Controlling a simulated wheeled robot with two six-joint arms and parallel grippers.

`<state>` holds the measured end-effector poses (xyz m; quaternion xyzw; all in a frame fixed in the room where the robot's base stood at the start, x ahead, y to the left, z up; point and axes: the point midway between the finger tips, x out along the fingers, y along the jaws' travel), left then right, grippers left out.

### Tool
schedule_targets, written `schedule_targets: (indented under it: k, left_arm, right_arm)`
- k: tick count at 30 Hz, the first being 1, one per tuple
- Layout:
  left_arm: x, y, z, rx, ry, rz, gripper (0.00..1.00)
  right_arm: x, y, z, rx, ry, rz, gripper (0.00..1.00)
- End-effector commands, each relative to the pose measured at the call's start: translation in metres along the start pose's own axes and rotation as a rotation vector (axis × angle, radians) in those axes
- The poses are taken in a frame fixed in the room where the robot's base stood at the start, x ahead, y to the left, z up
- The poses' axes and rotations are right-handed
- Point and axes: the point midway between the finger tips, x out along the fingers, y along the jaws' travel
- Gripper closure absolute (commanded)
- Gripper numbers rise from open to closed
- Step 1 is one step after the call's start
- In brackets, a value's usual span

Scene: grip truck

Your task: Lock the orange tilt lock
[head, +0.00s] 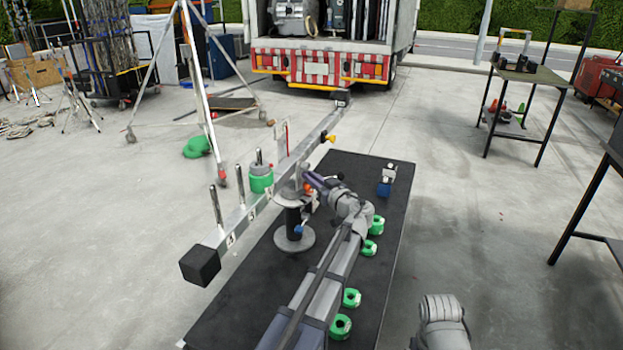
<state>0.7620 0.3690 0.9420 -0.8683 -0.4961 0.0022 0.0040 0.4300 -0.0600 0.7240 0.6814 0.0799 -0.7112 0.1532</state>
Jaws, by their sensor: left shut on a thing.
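The orange tilt lock (308,187) is a small orange part on the dark column head under the long silver beam (270,199). My left gripper (306,180) reaches in to it from the right and is shut on it. The gripper's fingers and wrist hide part of the lock, so its exact angle is hard to tell. The column stands on a round grey base (294,240) on the black table. A blue knob (299,229) sits low on the column. Only a grey link of my right arm shows at the bottom right; its gripper is out of view.
The black table (240,300) carries several green rings (341,326) and a small blue-and-silver clamp (386,183). The beam bears upright pins, a green-and-grey weight (261,178), a yellow knob (328,138) and a black end block (200,265). A truck (320,62) stands behind.

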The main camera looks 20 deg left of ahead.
Motion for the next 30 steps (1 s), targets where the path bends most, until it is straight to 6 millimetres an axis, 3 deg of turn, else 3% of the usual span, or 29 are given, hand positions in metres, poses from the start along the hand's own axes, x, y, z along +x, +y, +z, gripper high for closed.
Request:
schedule_targets:
  k: [14, 30]
  left_arm:
    - [-0.001, -0.001, -0.002, 0.024, -0.019, 0.000, 1.00]
    - [-0.006, -0.008, -0.015, 0.370, -0.252, 0.003, 1.00]
  right_arm:
    - [-0.006, 0.001, 0.000, 0.000, 0.000, 0.000, 0.09]
    - [-0.069, 0.007, 0.004, 0.000, 0.000, 0.000, 0.09]
